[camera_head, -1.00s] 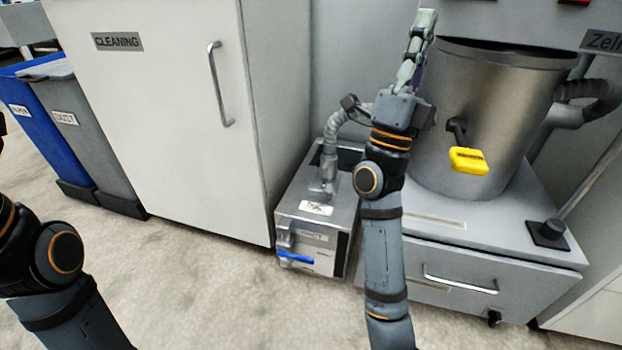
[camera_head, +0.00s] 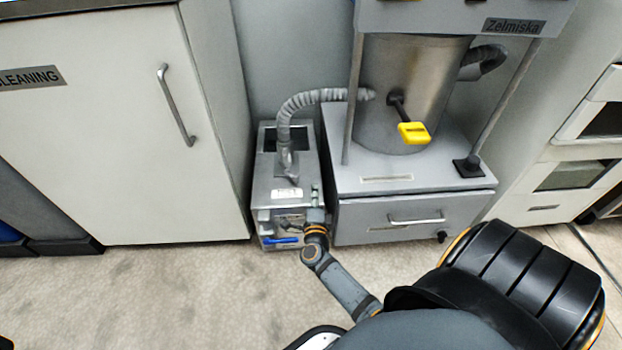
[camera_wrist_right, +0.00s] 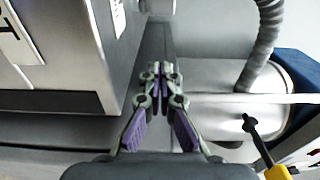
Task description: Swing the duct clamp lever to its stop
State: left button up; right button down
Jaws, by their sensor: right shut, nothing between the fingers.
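A lever with a dark stem and a yellow handle (camera_head: 413,132) sticks out from the front of the metal drum (camera_head: 385,75). Its yellow end also shows at the lower right of the right wrist view (camera_wrist_right: 278,172). A blue lever (camera_head: 281,240) sits low on the front of a small metal box (camera_head: 268,190). I cannot tell from markings which one is the duct clamp lever. My right gripper (camera_wrist_right: 157,72) is shut and empty. In the head view its wrist is at the box's front right corner, apart from the yellow handle. My left gripper is out of view.
A ribbed grey hose (camera_head: 300,100) runs from the box to the drum. The drum stands on a base with a drawer (camera_head: 385,215), between upright posts. A white cleaning cabinet (camera_head: 110,130) is at left. The floor (camera_head: 170,300) in front is clear.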

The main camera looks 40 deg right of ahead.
aim_at(305, 189)
jog(key=b+x, duration=0.2)
jog(key=x, duration=0.4)
jog(key=shift+f, duration=0.15)
jog(key=a, duration=0.1)
jog(key=w+a+b, duration=0.1)
jog(key=a, duration=0.1)
jog(key=shift+a, duration=0.45)
jog(key=shift+w, duration=0.1)
